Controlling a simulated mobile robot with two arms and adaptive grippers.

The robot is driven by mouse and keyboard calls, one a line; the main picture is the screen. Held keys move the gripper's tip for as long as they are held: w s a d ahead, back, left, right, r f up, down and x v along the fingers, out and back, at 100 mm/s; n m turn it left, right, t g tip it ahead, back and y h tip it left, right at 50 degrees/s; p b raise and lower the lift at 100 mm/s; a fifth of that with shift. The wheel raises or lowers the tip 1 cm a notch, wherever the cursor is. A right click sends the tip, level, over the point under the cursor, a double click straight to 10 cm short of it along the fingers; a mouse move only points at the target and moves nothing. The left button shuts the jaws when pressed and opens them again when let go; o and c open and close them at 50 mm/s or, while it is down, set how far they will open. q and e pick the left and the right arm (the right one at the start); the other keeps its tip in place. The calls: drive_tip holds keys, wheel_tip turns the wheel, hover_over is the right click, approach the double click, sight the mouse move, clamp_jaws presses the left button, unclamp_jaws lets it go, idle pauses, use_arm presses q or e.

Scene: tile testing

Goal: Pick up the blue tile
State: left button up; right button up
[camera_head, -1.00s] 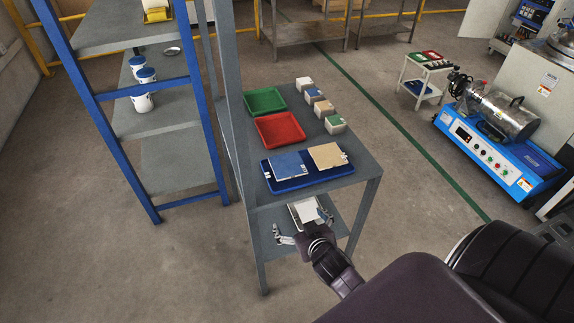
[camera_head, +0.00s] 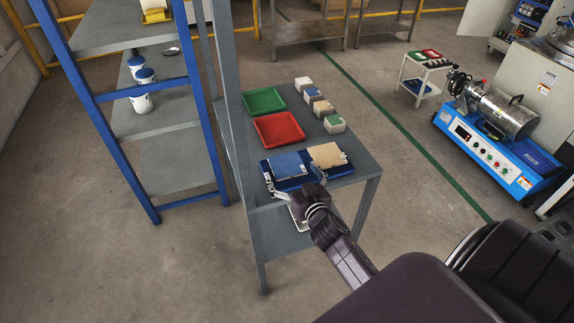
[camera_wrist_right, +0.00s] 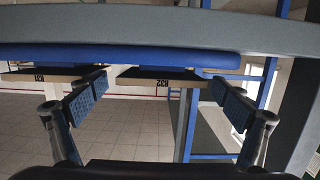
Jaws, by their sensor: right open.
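The blue tile (camera_head: 286,164) lies flat on the left part of the blue tray (camera_head: 341,171), at the front of the grey table. My right gripper (camera_head: 293,180) is open and empty at the tray's front edge, its fingers spread toward the two sides of the blue tile. In the right wrist view, which is upside down, the open fingers (camera_wrist_right: 159,86) stand either side of the blue tile's dark front edge (camera_wrist_right: 160,81), apart from it. My left gripper is not in view.
A tan tile (camera_head: 327,155) lies beside the blue one on the tray. Behind are a red tray (camera_head: 279,129), a green tray (camera_head: 264,100) and several small blocks (camera_head: 323,108). A grey upright (camera_head: 232,110) stands at the table's left.

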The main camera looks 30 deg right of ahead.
sight(287, 164)
drive_tip(key=shift+x, duration=1.95)
drive_tip(key=shift+a+r, duration=0.1)
drive_tip(key=shift+r, duration=0.05)
drive_tip(key=shift+c, duration=0.3)
drive_tip(key=c, duration=1.4)
drive_tip(key=shift+r, duration=0.1)
